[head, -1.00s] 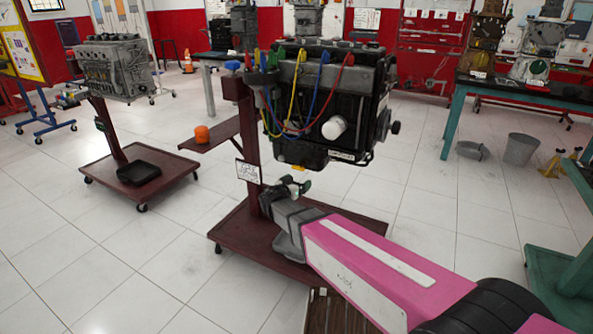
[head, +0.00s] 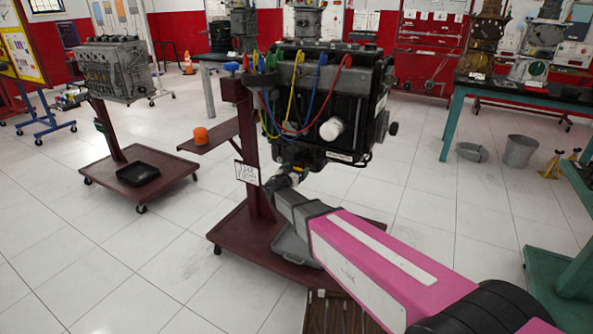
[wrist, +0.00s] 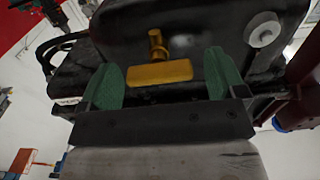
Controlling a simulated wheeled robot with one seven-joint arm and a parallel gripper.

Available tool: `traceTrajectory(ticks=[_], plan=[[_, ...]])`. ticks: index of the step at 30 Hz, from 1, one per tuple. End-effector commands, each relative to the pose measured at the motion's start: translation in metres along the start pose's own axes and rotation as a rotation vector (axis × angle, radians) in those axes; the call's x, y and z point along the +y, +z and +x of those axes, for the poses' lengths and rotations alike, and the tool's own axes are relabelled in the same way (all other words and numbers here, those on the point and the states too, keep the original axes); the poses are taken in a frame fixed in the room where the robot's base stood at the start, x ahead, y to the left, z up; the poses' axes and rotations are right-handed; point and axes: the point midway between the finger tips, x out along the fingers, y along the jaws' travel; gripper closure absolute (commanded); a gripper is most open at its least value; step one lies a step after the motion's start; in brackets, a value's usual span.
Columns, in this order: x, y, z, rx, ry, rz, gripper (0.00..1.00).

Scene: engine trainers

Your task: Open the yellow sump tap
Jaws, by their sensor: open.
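The yellow sump tap (wrist: 158,70) shows in the wrist view on the dark underside of the engine, with a short stem and a wide flat handle lying crosswise. My gripper (wrist: 168,78) is open, with one green fingertip on each side of the tap handle. Gaps show between the handle and both fingers. In the head view my gripper (head: 290,172) is just below the black engine (head: 318,110) on its dark red stand. The tap is hidden there behind my gripper.
Red, blue and yellow cables (head: 322,90) hang across the engine's front. A grey pan (head: 295,246) sits on the stand's base (head: 232,232) below my arm. An orange cup (head: 201,135) stands on the stand's side shelf (head: 212,138).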

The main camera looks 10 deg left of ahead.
Motion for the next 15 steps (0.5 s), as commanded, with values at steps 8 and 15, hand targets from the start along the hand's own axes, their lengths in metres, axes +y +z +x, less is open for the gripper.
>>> traceTrajectory(ticks=[8, 15], plan=[[0.0002, -0.0003, 0.0064, 0.0, 0.0, 0.0, 0.11], [0.0003, -0.0003, 0.0062, 0.0, 0.0, 0.0, 0.5]])
